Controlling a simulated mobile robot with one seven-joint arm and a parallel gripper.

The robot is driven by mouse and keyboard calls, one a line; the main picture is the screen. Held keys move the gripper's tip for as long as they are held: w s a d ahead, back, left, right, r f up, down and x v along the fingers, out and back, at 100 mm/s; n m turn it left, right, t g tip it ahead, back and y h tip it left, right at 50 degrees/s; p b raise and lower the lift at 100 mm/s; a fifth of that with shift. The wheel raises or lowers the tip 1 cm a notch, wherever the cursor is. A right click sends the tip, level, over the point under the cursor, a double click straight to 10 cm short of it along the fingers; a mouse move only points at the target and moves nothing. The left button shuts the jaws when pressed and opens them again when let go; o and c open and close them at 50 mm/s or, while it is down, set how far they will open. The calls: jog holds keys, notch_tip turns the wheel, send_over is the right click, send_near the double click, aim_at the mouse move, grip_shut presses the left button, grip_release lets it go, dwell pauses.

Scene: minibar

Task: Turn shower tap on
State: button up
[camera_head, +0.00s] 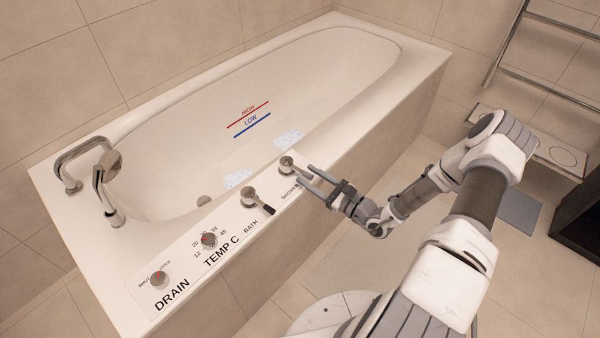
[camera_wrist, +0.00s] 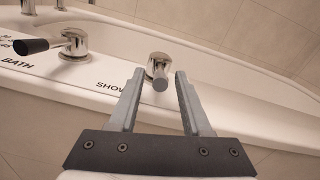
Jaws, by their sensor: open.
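The shower tap (camera_head: 287,165) is a small chrome knob with a lever on the tub's near rim, by the "SHOWER" label. In the wrist view the shower tap (camera_wrist: 158,68) stands just beyond and between my fingertips, its lever end facing the camera. My gripper (camera_head: 308,175) is open, with its two fingers pointing at the tap from the right. In the wrist view my gripper (camera_wrist: 159,76) has a finger on each side of the lever's end. I cannot tell whether either finger touches it.
The bath tap (camera_head: 250,196), with a dark-ended lever, is left of the shower tap. The temperature knob (camera_head: 209,240) and drain knob (camera_head: 160,279) are farther left. The white bathtub (camera_head: 400,50) has a faucet (camera_head: 105,165) at its left end. A towel rail (camera_head: 510,45) is at right.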

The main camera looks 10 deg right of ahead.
aim_at(291, 165)
jog(key=shift+b+x, duration=0.3)
jog(key=shift+x, duration=1.65)
grip_shut()
